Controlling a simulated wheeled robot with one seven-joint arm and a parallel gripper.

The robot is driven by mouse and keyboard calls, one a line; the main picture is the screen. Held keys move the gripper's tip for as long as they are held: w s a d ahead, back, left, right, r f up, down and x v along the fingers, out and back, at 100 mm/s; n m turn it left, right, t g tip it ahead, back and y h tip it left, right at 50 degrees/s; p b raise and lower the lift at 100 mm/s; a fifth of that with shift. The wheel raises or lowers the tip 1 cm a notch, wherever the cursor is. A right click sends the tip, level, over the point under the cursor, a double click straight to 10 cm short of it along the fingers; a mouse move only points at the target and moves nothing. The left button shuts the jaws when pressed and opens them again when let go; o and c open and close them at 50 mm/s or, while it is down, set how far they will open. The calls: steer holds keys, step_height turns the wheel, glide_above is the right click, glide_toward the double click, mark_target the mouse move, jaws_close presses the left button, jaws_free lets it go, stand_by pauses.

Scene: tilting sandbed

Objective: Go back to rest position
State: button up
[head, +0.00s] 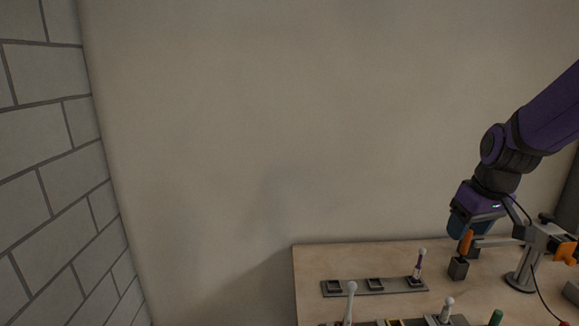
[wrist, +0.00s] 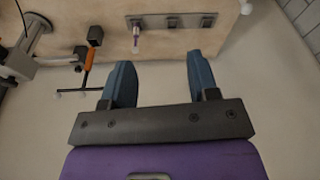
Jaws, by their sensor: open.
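My gripper (head: 470,226) hangs from the purple arm at the right of the head view, over the far right part of the wooden table (head: 310,275). In the wrist view my gripper (wrist: 161,84) shows two blue-grey fingers spread apart with nothing between them. An orange-handled tool (head: 466,242) stands upright at a dark block (head: 458,268), close to the gripper in the head view. In the wrist view the orange handle (wrist: 89,59) lies left of the fingers, apart from them.
A grey stand with an arm (head: 522,279) is at the table's right. A grey plate with sockets (head: 374,286) holds one white-tipped peg (head: 419,264). More white-tipped pegs (head: 350,300) and a green-topped item (head: 495,318) are at the near edge. A brick wall (head: 50,170) is left.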

steer(key=s+a+r+m+t, duration=0.1)
steer(key=s+a+r, duration=0.1)
steer(key=s+r, duration=0.3)
steer(key=s+a+r+m+t, duration=0.1)
steer(key=s+a+r, duration=0.2)
steer(key=s, duration=1.1)
step_height(320, 180, up, 3)
steer(key=shift+a+r+t+h, duration=0.2)
steer(key=shift+a+t+h, duration=0.1)
steer(key=shift+t, duration=0.1)
